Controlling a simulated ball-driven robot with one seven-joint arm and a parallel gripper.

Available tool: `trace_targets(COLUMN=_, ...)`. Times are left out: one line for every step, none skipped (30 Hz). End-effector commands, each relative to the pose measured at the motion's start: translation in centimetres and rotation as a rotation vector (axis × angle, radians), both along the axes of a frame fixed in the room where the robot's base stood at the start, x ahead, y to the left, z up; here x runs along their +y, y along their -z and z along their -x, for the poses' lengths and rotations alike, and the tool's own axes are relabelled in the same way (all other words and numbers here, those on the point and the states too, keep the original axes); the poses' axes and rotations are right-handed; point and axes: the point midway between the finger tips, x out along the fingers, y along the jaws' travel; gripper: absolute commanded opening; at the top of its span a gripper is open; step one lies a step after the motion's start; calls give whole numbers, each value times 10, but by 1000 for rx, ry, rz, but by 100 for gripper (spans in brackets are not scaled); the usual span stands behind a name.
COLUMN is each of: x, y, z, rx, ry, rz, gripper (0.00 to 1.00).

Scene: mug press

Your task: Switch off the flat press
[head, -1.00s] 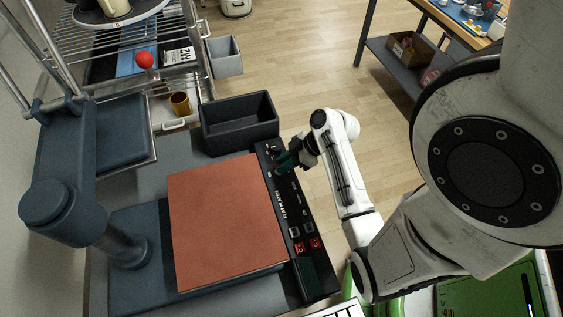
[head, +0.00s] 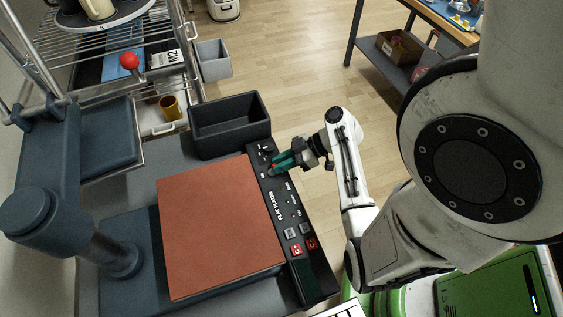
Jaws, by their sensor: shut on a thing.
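The flat press has a flat orange-brown pad (head: 220,225) on a dark base. A black control panel (head: 293,215) with white lettering runs along its right side. Red switches (head: 311,243) sit near the panel's front end. My gripper (head: 275,166), with green fingers, reaches in from the right over the panel's far end. It is shut on a small control knob there, which the fingers mostly hide. A small red spot shows at the fingers. I cannot tell the knob's setting.
A dark open bin (head: 229,125) stands just beyond the pad. A blue-grey press arm and column (head: 112,255) stand at left. Open floor lies beyond the panel.

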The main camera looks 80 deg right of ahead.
Motion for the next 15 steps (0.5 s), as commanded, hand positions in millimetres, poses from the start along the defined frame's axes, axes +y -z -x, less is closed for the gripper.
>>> trace_targets(x=0, y=0, z=-1, rx=-1, ry=0, rz=0, gripper=22)
trace_targets(x=0, y=0, z=0, rx=-1, ry=0, rz=0, gripper=25)
trace_targets(x=0, y=0, z=0, rx=-1, ry=0, rz=0, gripper=29)
trace_targets(x=0, y=0, z=0, rx=-1, ry=0, rz=0, gripper=32)
trace_targets(x=0, y=0, z=0, rx=0, ry=0, rz=0, gripper=35)
trace_targets(x=0, y=0, z=0, rx=0, ry=0, rz=0, gripper=38)
trace_targets(x=0, y=0, z=0, rx=0, ry=0, rz=0, gripper=41)
trace_targets(x=0, y=0, z=0, rx=0, ry=0, rz=0, gripper=44)
trace_targets(x=0, y=0, z=0, rx=0, ry=0, rz=0, gripper=46)
trace_targets(x=0, y=0, z=0, rx=0, ry=0, rz=0, gripper=46)
trace_targets(x=0, y=0, z=0, rx=0, ry=0, rz=0, gripper=46)
trace_targets(x=0, y=0, z=0, rx=0, ry=0, rz=0, gripper=46)
trace_targets(x=0, y=0, z=0, rx=0, ry=0, rz=0, gripper=46)
trace_targets(x=0, y=0, z=0, rx=0, ry=0, rz=0, gripper=46)
trace_targets(x=0, y=0, z=0, rx=1, ry=0, rz=0, gripper=46)
